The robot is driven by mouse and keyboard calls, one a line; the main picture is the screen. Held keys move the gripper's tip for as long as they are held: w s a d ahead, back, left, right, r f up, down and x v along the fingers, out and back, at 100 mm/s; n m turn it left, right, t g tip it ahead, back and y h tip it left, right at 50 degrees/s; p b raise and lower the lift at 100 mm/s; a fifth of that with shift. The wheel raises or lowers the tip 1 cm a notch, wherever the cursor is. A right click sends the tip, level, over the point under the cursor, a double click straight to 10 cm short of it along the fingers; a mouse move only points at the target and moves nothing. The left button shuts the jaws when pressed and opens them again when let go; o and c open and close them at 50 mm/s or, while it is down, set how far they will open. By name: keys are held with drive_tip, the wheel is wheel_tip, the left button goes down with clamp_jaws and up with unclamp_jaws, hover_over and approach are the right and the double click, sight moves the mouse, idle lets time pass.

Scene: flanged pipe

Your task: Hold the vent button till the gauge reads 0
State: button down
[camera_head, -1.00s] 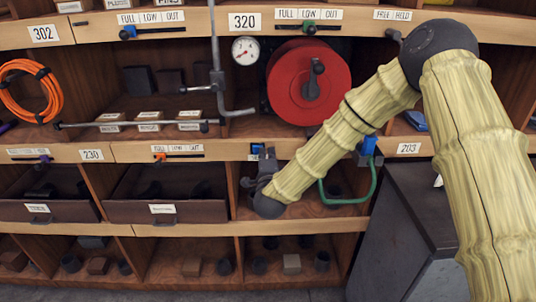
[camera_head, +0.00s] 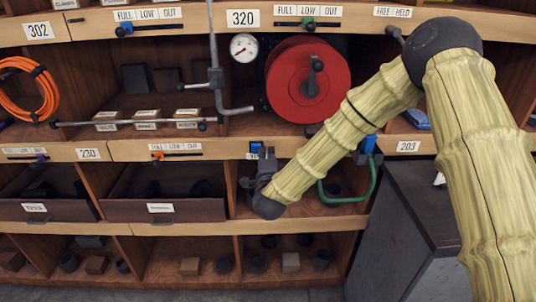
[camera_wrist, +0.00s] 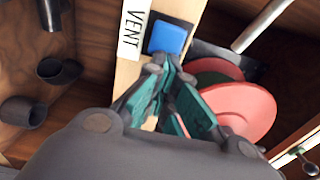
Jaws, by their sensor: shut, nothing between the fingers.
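The blue vent button (camera_wrist: 168,38) sits on a dark square base on the wooden shelf edge, beside the white VENT label (camera_wrist: 133,28). It also shows in the head view (camera_head: 256,147), partly behind my gripper. My gripper (camera_wrist: 163,66) is shut and empty, with its tips close to the button's near edge. I cannot tell whether they touch it. In the head view my gripper (camera_head: 258,160) is just below the button. The round white gauge (camera_head: 243,47) hangs on the upper shelf, left of the red wheel. It has a red needle, too small to read surely.
The red wheel (camera_head: 308,80) stands right of the gauge, with a grey pipe (camera_head: 216,75) on the other side. A green hose (camera_head: 350,195) loops right of my gripper. A dark cabinet (camera_head: 420,200) stands at the right.

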drive_tip(key=s+b, duration=0.3)
drive_tip(key=s, duration=1)
drive_tip(key=shift+s, duration=0.3)
drive_tip(key=shift+a, duration=0.1)
drive_tip(key=s+d+f+n+g+y, duration=0.1)
drive_tip(key=s+d+f+n+g, duration=0.25)
drive_tip(key=s+f, duration=0.55)
drive_tip(key=s+d+f+n+g, duration=0.3)
drive_tip(key=s+f+n+g, duration=0.15)
drive_tip(key=f, duration=0.85)
drive_tip(key=s+d+f+n+g+y, duration=0.1)
drive_tip(key=s+d+f+n+g, duration=0.4)
drive_tip(key=f, duration=0.7)
drive_tip(key=s+d+f+n+g+h, duration=0.1)
drive_tip(key=s+d+f, duration=0.3)
drive_tip(key=s, duration=0.7)
drive_tip(key=s+d+f+n+g+h, duration=0.1)
drive_tip(key=s+d+f+n+g, duration=0.2)
drive_tip(key=s, duration=0.8)
drive_tip(key=shift+s+d+f+n+g, duration=0.25)
drive_tip(key=shift+d+f+g, duration=0.25)
drive_tip(key=shift+d, duration=0.7)
drive_tip(key=shift+w, duration=0.1)
